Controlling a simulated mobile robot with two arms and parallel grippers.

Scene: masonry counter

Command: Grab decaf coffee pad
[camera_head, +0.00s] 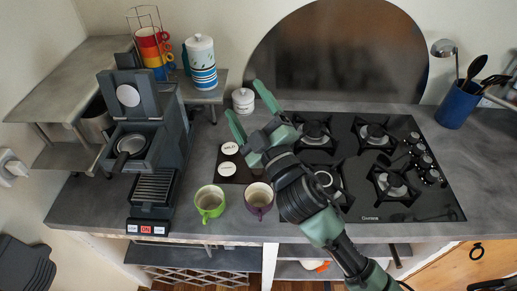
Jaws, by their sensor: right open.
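Two round white-labelled discs, which look like coffee pads, lie on a dark holder (238,177) in the middle of the counter. One is the upper disc (229,148), the other the lower disc (226,168). Their lettering is too small to read surely, so I cannot tell which is decaf. My right gripper (242,98) is open and empty, its green fingers pointing up-left above the counter, just up and right of the discs. It hides the right part of the holder. My left gripper is not in view.
A coffee machine (150,190) with its lid up stands left. A green cup (210,201) and a purple cup (259,199) stand near the front edge. A white lidded jar (243,101) is behind the gripper. A gas hob (425,205) lies right, partly under my arm.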

